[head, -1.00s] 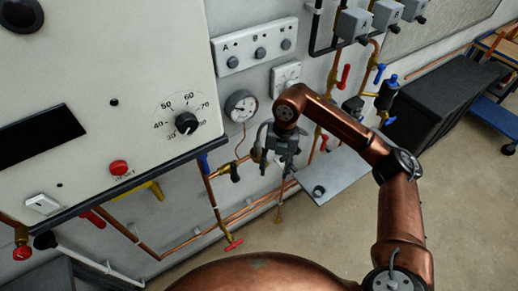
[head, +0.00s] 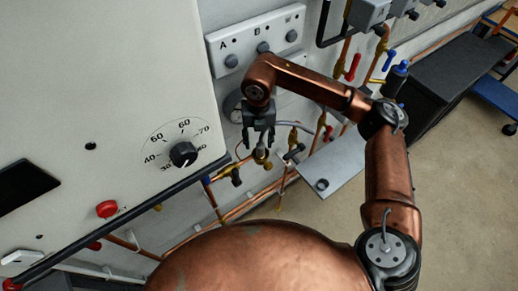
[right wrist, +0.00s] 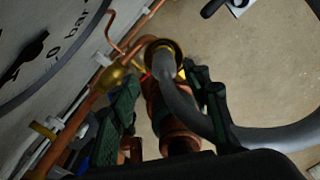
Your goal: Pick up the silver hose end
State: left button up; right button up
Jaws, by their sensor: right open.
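My right gripper (head: 259,141) is open and points down in front of the wall pipework. In the right wrist view its two dark fingers (right wrist: 163,82) stand on either side of a grey, silver-looking hose (right wrist: 180,98). The hose comes off a round brass collar (right wrist: 163,45) between the fingertips and curves away to the right. I cannot tell whether either finger touches it. In the head view a thin grey hose (head: 295,124) runs right from behind the gripper, and its end there is largely hidden. My left gripper is not in view.
A boiler panel with a temperature dial (head: 183,154) and red button (head: 107,209) is at left. A switch strip (head: 262,47) and a partly hidden gauge are behind my arm. Copper pipes and valves run along the wall. A grey shelf (head: 335,165) juts out; a black cabinet (head: 455,75) stands right.

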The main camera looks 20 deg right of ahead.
aim_at(260, 151)
jog(key=f, duration=0.1)
jog(key=d+f+p, duration=0.1)
jog(key=f, duration=0.1)
jog(key=shift+w+f, duration=0.2)
jog(key=shift+f, duration=0.1)
jog(key=shift+a+f, duration=0.1)
jog(key=shift+f, duration=0.75)
jog(key=c, duration=0.7)
jog(key=shift+c, duration=1.4)
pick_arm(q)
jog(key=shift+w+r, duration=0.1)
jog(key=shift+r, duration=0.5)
pick_arm(e)
grip_shut()
